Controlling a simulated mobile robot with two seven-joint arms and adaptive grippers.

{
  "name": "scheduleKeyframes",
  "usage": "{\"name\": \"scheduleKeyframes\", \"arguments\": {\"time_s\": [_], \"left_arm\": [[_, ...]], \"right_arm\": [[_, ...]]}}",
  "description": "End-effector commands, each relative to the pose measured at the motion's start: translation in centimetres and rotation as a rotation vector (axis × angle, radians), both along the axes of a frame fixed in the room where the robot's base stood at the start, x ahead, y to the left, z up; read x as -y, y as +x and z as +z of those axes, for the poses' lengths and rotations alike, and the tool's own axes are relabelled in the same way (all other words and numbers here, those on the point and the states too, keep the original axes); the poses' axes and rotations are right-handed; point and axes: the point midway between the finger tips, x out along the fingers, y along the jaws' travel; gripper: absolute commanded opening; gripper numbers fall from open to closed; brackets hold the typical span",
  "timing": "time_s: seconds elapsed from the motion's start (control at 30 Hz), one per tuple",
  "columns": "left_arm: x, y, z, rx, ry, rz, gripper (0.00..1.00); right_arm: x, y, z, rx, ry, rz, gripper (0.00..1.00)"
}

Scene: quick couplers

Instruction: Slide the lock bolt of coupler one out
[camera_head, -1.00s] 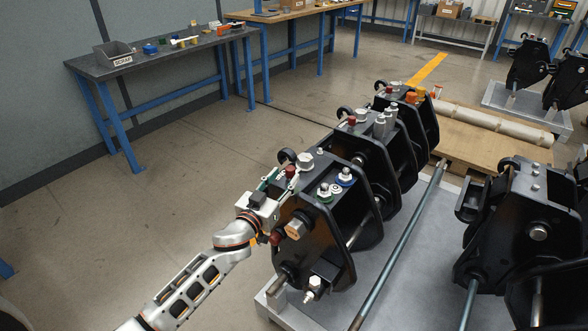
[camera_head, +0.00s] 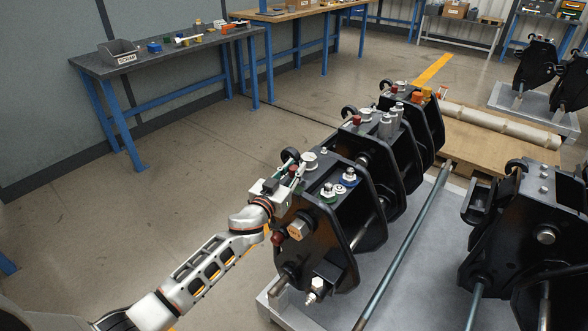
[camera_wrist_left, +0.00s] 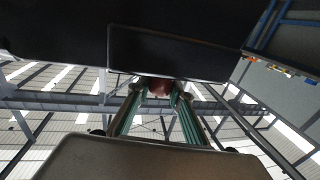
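Coupler one (camera_head: 345,215) is the nearest black coupler in the row, with a hex bolt head (camera_head: 300,226) and a lower red knob (camera_head: 278,238) on its near side. My left gripper (camera_head: 291,172) is at its upper left edge, by a small black roller (camera_head: 290,155). In the left wrist view, a red-brown knob (camera_wrist_left: 158,87) lies between the green-padded fingertips, close to both. Whether the pads press on it cannot be told. The lock bolt's shaft is hidden. My right gripper is not in view.
More black couplers (camera_head: 410,115) stand behind in the row on a grey plate (camera_head: 405,285). A long rod (camera_head: 405,245) runs along their right side. A workbench with a scrap bin (camera_head: 119,53) stands at back left. The floor left of the couplers is clear.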

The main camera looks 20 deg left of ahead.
Motion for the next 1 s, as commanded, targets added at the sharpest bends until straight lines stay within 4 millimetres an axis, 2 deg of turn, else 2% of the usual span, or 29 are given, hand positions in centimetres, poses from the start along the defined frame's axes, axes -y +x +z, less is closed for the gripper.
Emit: {"name": "scheduleKeyframes", "arguments": {"time_s": [0.13,0.33,0.7,0.73,0.77,0.8,1.0], "left_arm": [[-0.1,-0.5,0.1,0.0,-0.001,-0.001,0.0],[-0.7,-2.3,0.2,0.001,-0.002,-0.001,0.0],[-1.0,-2.8,-0.2,-0.002,0.0,-0.001,0.0],[-1.0,-2.8,-0.2,-0.002,0.0,-0.001,0.28],[-1.0,-2.8,-0.2,-0.002,0.0,-0.001,0.36],[-1.0,-2.8,-0.2,-0.002,0.0,0.0,0.38],[-1.0,-2.7,-0.1,-0.001,0.0,0.0,0.38]], "right_arm": [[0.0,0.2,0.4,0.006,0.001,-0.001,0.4],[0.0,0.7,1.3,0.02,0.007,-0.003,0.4],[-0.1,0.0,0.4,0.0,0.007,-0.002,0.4],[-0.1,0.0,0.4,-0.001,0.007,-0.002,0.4],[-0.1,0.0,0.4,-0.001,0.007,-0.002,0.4],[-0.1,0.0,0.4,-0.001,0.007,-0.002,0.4],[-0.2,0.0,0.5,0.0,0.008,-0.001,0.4]]}}
